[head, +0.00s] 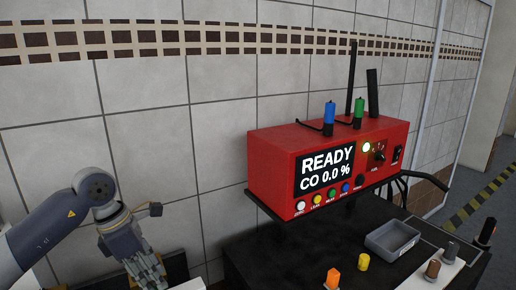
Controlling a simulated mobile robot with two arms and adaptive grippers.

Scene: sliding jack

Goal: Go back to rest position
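My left gripper (148,268) shows at the lower left, pointing down, with its fingertips near the bottom edge of the head view. I cannot tell whether its fingers are open or shut. It is well to the left of the red device and apart from it. My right gripper is not in view. The red device (273,168) stands on a black shelf by the wall, and its screen (324,168) reads READY and CO 0.0 %.
A black worktop (300,258) below the device holds a grey tray (392,238), an orange piece (333,279), a yellow piece (363,262) and several knobs at the right. Blue (329,113) and green (359,106) pieces stand atop the device. The tiled wall is behind.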

